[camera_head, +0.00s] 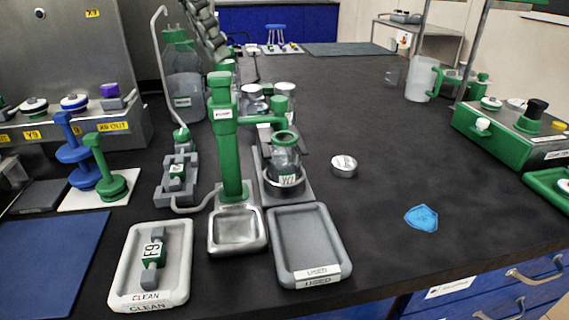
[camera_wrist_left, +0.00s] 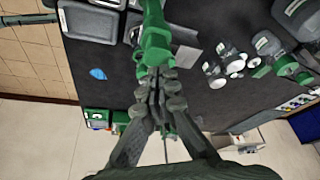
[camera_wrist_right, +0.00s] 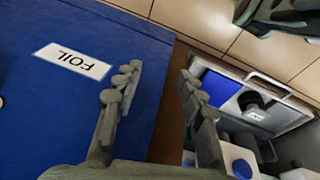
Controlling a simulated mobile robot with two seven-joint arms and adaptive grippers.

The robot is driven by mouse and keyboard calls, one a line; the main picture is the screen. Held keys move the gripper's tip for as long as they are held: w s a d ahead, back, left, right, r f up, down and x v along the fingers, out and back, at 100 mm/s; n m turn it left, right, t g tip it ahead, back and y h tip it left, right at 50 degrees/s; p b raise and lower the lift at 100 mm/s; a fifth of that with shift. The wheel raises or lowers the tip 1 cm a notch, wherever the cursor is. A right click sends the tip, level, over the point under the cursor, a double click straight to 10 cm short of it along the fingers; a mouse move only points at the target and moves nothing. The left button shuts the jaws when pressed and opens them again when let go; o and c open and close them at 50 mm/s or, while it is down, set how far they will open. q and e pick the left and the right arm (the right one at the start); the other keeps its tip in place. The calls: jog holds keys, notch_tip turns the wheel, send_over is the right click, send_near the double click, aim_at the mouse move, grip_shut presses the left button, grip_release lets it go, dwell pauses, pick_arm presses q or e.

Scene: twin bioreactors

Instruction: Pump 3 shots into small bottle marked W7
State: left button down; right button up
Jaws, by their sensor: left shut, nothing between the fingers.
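The green pump (camera_head: 230,155) stands upright behind a metal basin (camera_head: 238,248). Its green body also shows in the left wrist view (camera_wrist_left: 154,38). My left gripper (camera_head: 226,66) comes down from the upper left, shut and empty, with its fingertips at the top of the pump. The fingertips (camera_wrist_left: 157,74) overlap the green part; I cannot tell whether they touch. A small clear bottle (camera_head: 285,158) with a green neck stands right of the pump; its label is hard to read, possibly W7. My right gripper (camera_wrist_right: 155,82) is open and empty, near a blue mat labelled FOIL (camera_wrist_right: 120,30).
A white CLEAN tray (camera_head: 122,270) holds a clamp marked E9 (camera_head: 153,255). A grey USED tray (camera_head: 305,235) is empty. A round white-topped cap (camera_head: 344,163) and a blue wipe (camera_head: 421,217) lie on the right. An open drawer (camera_wrist_right: 265,75) holds bottles.

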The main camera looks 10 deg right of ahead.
dwell(0.3)
pick_arm(q)
jog(key=shift+r, duration=3)
